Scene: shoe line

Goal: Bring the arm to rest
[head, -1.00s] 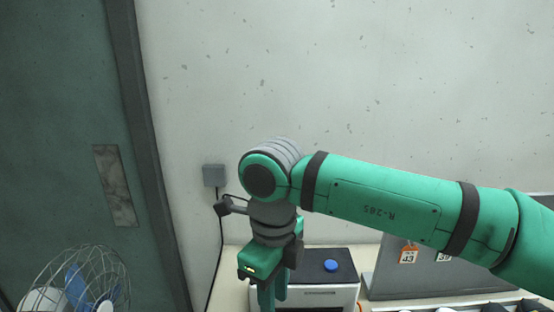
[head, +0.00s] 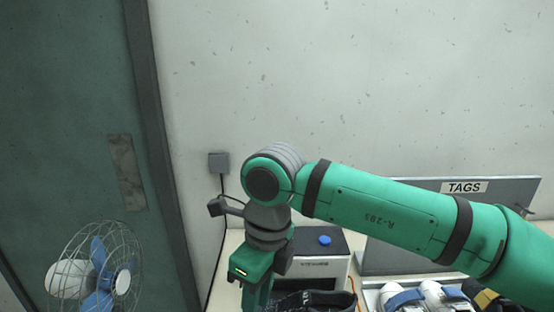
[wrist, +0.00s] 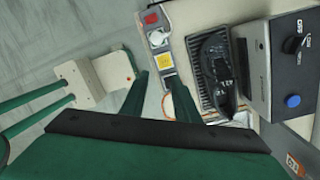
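My green arm crosses the head view from the lower right, with its wrist above the left end of the bench. My gripper (wrist: 154,80) points down and shows two green fingers in the wrist view. They stand apart with a clear gap and nothing between them. In the head view the fingertips run off the bottom edge.
A steamer (head: 318,268) with a blue knob stands close behind my gripper, with a black shoe (head: 315,300) before it. White shoes (head: 405,298) sit near the TAGS board (head: 520,190). A fan (head: 95,270) is at left. A coloured-button panel (wrist: 158,40) shows in the wrist view.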

